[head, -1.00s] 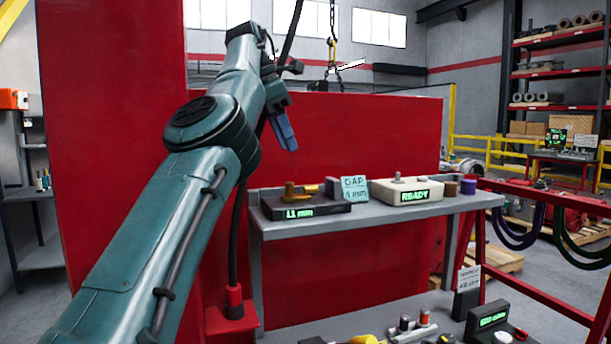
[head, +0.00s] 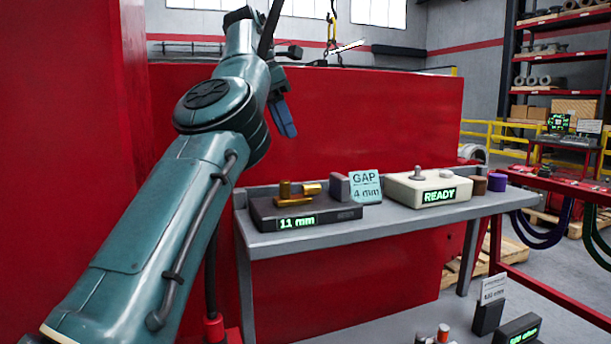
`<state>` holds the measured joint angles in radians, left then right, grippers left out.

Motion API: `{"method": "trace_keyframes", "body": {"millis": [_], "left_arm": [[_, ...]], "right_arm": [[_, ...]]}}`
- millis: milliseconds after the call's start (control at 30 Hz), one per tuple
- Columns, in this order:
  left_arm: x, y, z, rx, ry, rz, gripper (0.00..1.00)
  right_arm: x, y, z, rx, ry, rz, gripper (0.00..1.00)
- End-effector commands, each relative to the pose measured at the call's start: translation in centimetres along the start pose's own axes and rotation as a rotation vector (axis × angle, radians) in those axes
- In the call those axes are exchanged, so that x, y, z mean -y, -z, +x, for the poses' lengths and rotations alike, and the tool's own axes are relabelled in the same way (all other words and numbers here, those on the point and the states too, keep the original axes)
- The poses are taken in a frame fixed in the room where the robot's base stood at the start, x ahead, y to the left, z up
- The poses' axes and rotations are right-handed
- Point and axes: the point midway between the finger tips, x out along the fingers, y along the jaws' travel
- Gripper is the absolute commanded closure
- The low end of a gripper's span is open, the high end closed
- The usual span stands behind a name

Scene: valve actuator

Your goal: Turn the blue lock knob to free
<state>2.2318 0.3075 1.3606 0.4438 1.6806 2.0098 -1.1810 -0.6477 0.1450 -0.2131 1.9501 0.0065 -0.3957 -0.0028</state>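I see no blue lock knob in the head view. My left arm rises from the lower left across the picture. Its gripper (head: 283,118) hangs at the upper middle, in front of the red panel, with a blue-grey finger pointing down. It is seen from the side, and whether the fingers are apart is unclear. I see nothing held in it. My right gripper is out of view.
A grey bench (head: 400,223) carries a black gauge reading 11 mm (head: 297,219), a GAP card (head: 366,187) and a cream READY box (head: 433,187). A red wall (head: 400,120) stands behind. More small devices show at the lower right edge.

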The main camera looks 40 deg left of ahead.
Motion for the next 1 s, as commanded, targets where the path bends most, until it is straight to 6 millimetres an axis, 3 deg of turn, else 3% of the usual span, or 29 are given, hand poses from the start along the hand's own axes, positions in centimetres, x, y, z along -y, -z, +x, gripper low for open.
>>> {"method": "trace_keyframes", "body": {"millis": [133, 400, 600, 800, 1000], "left_arm": [[0.1, -0.1, 1.7, -0.002, -0.003, -0.001, 0.66], [0.1, 0.0, 7.3, -0.002, -0.001, 0.001, 0.66], [0.1, -0.1, 10.4, 0.000, -0.001, 0.002, 0.66], [0.0, 0.0, 11.8, 0.001, -0.003, 0.002, 0.66], [0.0, 0.0, 12.1, 0.002, -0.003, 0.003, 0.66]], "right_arm": [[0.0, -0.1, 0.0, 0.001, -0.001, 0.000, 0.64], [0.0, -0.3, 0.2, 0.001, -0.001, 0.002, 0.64], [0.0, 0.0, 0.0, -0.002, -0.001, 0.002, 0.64], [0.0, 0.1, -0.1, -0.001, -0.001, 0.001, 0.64], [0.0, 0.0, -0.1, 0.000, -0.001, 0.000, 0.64]]}}
